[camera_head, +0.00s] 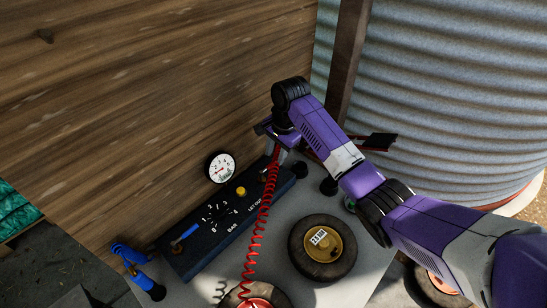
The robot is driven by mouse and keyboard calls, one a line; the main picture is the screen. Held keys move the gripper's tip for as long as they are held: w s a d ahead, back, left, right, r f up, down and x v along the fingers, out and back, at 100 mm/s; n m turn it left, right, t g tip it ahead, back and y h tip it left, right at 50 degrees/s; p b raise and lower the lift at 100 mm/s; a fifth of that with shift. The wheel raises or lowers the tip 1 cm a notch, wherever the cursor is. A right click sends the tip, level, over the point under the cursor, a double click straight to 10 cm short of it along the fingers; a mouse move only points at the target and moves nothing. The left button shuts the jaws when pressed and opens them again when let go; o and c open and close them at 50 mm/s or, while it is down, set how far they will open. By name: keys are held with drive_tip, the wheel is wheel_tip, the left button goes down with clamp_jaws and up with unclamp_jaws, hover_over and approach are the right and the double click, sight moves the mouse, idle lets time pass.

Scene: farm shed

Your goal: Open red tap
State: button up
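My gripper (273,132) is at the end of my purple arm, over the right end of the black control panel, beside the wooden wall. Its fingers are small and dark here, and I cannot tell whether they are open or shut. No red tap shows clearly. A thin dark and red part (378,141) sticks out to the right from behind my forearm; I cannot tell whether it belongs to the tap. My arm hides most of that spot. Touch between my gripper and anything is not clear.
The black panel (205,240) has a blue lever, a dial and a yellow button (241,191). A gauge (221,167) is above it. A red coiled hose (262,215) hangs in front. A blue tap (130,255) is at left. A round weight (308,262) lies on the grey top. A corrugated tank (450,90) stands right.

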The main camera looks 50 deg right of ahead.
drive_tip(key=shift+w+f, duration=0.15)
drive_tip(key=shift+f, duration=0.55)
drive_tip(key=shift+w+f, duration=0.15)
drive_tip(key=shift+f, duration=0.55)
clamp_jaws()
idle(0.4)
